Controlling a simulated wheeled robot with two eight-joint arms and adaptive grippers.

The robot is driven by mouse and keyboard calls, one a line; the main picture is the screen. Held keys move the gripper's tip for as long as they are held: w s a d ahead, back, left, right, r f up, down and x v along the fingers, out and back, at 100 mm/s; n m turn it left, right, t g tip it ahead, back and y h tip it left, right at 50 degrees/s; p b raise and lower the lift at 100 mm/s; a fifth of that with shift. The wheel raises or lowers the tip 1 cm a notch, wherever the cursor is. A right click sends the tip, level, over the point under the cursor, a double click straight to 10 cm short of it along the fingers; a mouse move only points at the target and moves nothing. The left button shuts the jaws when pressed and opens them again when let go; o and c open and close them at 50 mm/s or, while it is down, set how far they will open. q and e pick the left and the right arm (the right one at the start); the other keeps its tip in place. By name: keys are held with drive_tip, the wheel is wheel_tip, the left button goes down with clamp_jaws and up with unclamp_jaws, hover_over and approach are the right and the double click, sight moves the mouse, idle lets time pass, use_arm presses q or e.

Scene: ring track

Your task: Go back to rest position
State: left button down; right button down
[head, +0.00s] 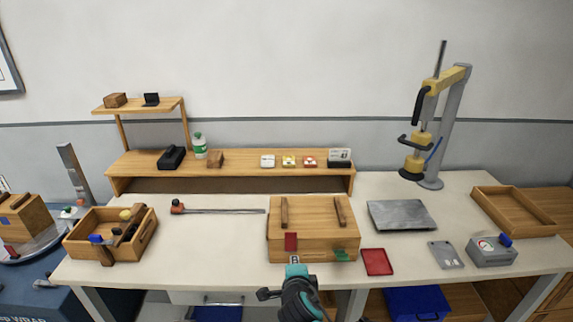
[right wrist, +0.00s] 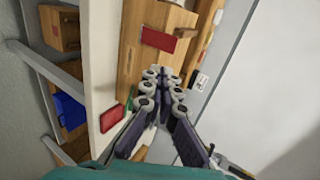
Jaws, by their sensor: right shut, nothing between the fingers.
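My right gripper (head: 294,262) is at the bottom middle of the head view, in front of the near edge of the worktable. Its fingers are shut and empty; they also show in the right wrist view (right wrist: 163,85). Beyond it on the table is a wooden box (head: 314,218) with two wooden bars on top and a red patch (head: 291,241) on its front. In the right wrist view the wooden box (right wrist: 133,50) lies beyond the fingertips. I cannot tell from these views whether the fingertips touch it. My left gripper is not in view.
A red tray (head: 378,262) lies right of the box, with a grey plate (head: 402,215) behind. An open wooden crate (head: 85,222) is at the left and a wooden tray (head: 515,211) at the right. A yellow press (head: 413,165) stands at the back.

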drive_tip(key=s+d+n+g, duration=0.5)
drive_tip(key=s+d+n, duration=1)
drive_tip(key=s+n, duration=0.2)
drive_tip(key=s, duration=0.2)
drive_tip(key=shift+s+f+n, duration=0.2)
drive_tip(key=shift+s+n, duration=0.2)
